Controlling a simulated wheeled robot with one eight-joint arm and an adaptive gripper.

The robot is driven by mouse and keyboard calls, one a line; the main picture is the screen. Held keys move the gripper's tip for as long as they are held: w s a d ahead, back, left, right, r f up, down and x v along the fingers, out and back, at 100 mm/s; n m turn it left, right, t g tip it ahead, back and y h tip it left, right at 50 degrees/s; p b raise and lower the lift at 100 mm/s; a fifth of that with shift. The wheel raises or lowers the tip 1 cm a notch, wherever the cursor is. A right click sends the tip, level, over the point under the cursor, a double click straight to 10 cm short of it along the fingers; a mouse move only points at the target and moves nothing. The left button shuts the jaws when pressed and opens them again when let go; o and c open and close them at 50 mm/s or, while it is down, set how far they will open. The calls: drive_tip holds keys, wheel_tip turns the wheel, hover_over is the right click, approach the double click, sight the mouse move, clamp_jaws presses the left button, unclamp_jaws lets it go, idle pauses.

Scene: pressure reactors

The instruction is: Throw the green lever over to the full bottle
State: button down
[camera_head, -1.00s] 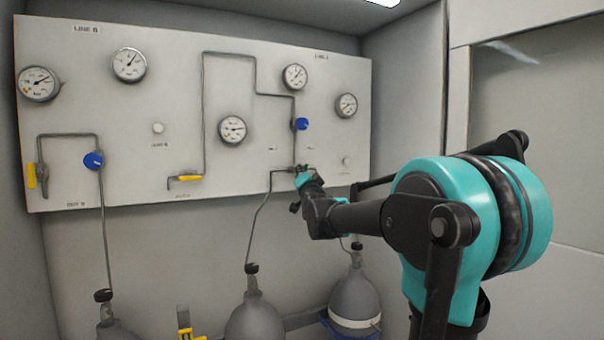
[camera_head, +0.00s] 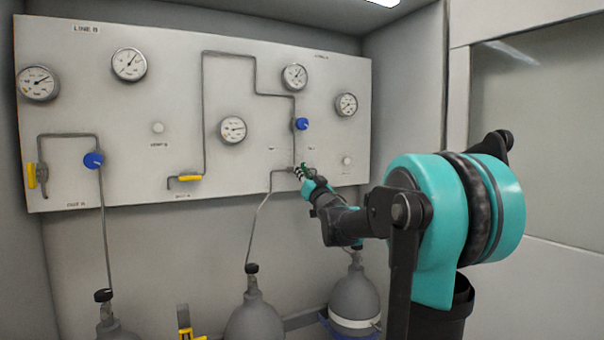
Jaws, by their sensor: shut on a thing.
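The green lever (camera_head: 304,167) shows as a small patch of green on the white panel, at the junction where the pipes of the right-hand line meet. My gripper (camera_head: 301,172) is at this junction and is shut on the green lever; the fingers hide most of it. Two grey bottles hang on this line below the panel: a left bottle (camera_head: 255,318) and a right bottle (camera_head: 354,298) with a pale band. Which one is full cannot be told from this view.
Several round gauges, a blue knob (camera_head: 301,124) above my gripper, and another blue knob (camera_head: 93,160) at left sit on the panel (camera_head: 120,110). Yellow levers (camera_head: 188,178) are on other pipes. A third bottle (camera_head: 115,330) stands at lower left.

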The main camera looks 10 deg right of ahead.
drive_tip(key=n+y, duration=0.2)
drive_tip(key=n, duration=0.2)
drive_tip(key=n+g+y, duration=0.1)
drive_tip(key=n+y, duration=0.1)
drive_tip(key=n, duration=0.2)
drive_tip(key=shift+d+g, duration=0.1)
drive_tip(key=shift+g, duration=0.2)
drive_tip(key=n+g+y, duration=0.1)
drive_tip(key=n, duration=0.3)
drive_tip(key=n+g+y, duration=0.1)
drive_tip(key=n, duration=0.2)
drive_tip(key=shift+n+g, duration=0.3)
drive_tip(key=shift+n, duration=0.1)
drive_tip(key=shift+y, duration=0.3)
drive_tip(key=c, duration=1.6)
unclamp_jaws()
drive_tip(key=shift+s, duration=0.1)
drive_tip(key=v, duration=1.1)
drive_tip(key=shift+s+d+f, duration=0.1)
drive_tip(key=shift+s+d, duration=0.15)
drive_tip(key=shift+s, duration=0.1)
